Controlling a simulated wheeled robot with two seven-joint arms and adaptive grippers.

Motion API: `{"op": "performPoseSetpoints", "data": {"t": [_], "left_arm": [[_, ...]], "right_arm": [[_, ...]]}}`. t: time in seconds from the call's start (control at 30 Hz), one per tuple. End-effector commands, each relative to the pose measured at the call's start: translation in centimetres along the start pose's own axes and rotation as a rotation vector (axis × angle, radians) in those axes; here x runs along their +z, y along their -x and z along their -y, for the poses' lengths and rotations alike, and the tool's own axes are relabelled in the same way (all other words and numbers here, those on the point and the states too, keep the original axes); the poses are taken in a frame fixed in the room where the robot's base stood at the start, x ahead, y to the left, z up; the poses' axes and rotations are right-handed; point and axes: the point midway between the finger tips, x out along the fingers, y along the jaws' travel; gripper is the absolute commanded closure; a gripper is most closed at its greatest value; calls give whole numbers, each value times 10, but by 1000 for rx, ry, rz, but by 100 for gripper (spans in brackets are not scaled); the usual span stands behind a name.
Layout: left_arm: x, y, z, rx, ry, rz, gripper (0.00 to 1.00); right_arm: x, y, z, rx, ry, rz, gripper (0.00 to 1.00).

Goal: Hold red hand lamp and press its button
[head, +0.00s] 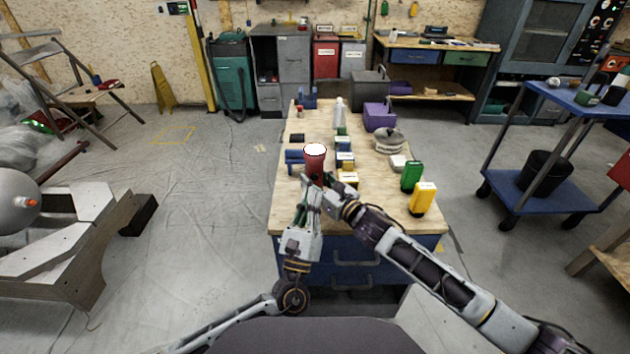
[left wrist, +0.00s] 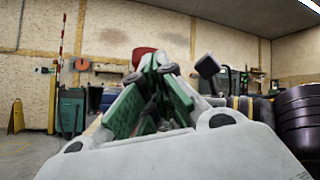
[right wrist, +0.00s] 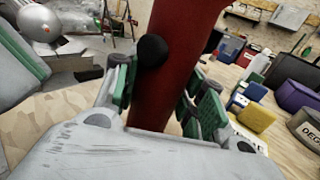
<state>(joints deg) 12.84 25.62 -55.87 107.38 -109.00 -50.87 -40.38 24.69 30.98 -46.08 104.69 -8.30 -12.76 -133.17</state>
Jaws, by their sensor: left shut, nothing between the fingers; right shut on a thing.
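The red hand lamp (head: 316,165) is upright above the near part of the workbench, with its bright white round top facing up. My right gripper (right wrist: 163,88) is shut around the lamp's red body (right wrist: 182,65), green-padded fingers on either side. A round black button (right wrist: 151,50) shows on the body in the right wrist view, close to the left finger. My left gripper (head: 309,184) is shut and empty, just below and left of the lamp. In the left wrist view its fingertips (left wrist: 155,65) meet in front of a red patch; contact cannot be told.
The wooden workbench (head: 290,207) holds several small boxes, a green canister (head: 411,176) and a yellow canister (head: 422,198) on its right side. A purple bin (head: 380,117) stands further back. A blue cart (head: 530,185) is to the right. Floor left of the bench is open.

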Motion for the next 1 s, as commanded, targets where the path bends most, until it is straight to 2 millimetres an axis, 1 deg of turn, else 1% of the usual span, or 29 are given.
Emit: {"op": "performPoseSetpoints", "data": {"t": [0.2, 0.53, 0.57, 0.7, 0.73, 1.0], "left_arm": [[5, 10, 5, 0, 1, 0, 100], [7, 11, 6, 0, 0, 2, 100], [7, 11, 6, 0, 0, 2, 100], [7, 11, 6, 0, 0, 2, 100], [7, 11, 6, 0, 0, 2, 100], [7, 11, 6, 0, 0, 2, 100]], "right_arm": [[0, 0, 0, 0, 0, 0, 88], [0, 0, 0, 0, 1, 0, 88], [1, 0, 0, 0, 1, 1, 56], [0, 0, 0, 0, 1, 1, 38], [0, 0, 0, 0, 1, 1, 34], [-1, 0, 0, -1, 0, -2, 34]]}}
